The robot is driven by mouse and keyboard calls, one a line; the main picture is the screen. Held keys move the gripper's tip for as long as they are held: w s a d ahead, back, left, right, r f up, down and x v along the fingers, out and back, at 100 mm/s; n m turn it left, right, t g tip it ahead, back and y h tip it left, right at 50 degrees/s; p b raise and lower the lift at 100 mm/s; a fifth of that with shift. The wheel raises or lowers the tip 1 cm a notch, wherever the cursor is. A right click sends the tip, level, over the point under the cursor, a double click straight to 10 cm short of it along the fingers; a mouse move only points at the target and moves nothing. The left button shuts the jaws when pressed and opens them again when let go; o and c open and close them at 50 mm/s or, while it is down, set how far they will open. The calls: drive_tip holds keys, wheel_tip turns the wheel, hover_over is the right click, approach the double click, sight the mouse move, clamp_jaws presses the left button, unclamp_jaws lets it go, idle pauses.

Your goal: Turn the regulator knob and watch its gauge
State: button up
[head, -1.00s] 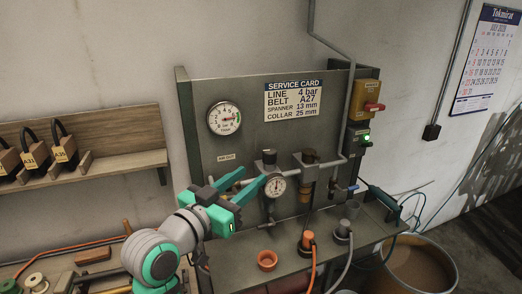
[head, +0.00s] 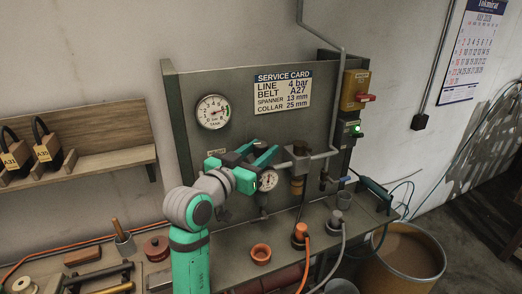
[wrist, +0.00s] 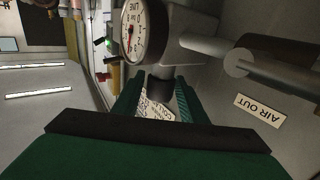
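The regulator's small gauge (head: 268,180) shows on the panel in the head view, just below my gripper (head: 261,154). In the head view the gripper hides the regulator's top, where the knob is. In the wrist view the dark knob (wrist: 160,87) lies between the two green fingers, with a gap on at least one side. I cannot tell whether either finger touches it. My gripper is open. The white gauge face (wrist: 137,30) shows at the top of the wrist view, partly cut off. Its needle is too small to read in the head view.
A larger gauge (head: 213,112) and a service card (head: 283,91) reading LINE 4 bar are on the panel. A pipe with a second fitting (head: 300,150) stands right of the regulator.

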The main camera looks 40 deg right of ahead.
drive_tip(key=shift+d, duration=0.1)
drive_tip(key=shift+w, duration=0.1)
drive_tip(key=c, duration=0.8)
drive_tip(key=shift+o, duration=0.2)
drive_tip(key=shift+n+t+y, duration=0.3)
drive_tip(key=shift+n+t, duration=0.2)
drive_tip(key=shift+t, duration=0.2)
drive_tip(key=n+t+y, duration=0.2)
drive_tip(key=t, duration=0.1)
drive_tip(key=n+t+y, duration=0.3)
drive_tip(key=shift+d+n+t+y, duration=0.15)
drive_tip(key=shift+n+t+y, duration=0.15)
drive_tip(key=shift+t, duration=0.1)
drive_tip(key=shift+n+t+y, duration=0.7)
drive_tip(key=shift+n+y, duration=0.35)
drive_tip(key=shift+y, duration=0.45)
drive_tip(key=shift+n+t+y, duration=0.7)
drive_tip(key=shift+n+y, duration=0.35)
drive_tip(key=shift+y, duration=0.75)
drive_tip(key=o, duration=0.8)
drive_tip(key=shift+c, duration=0.2)
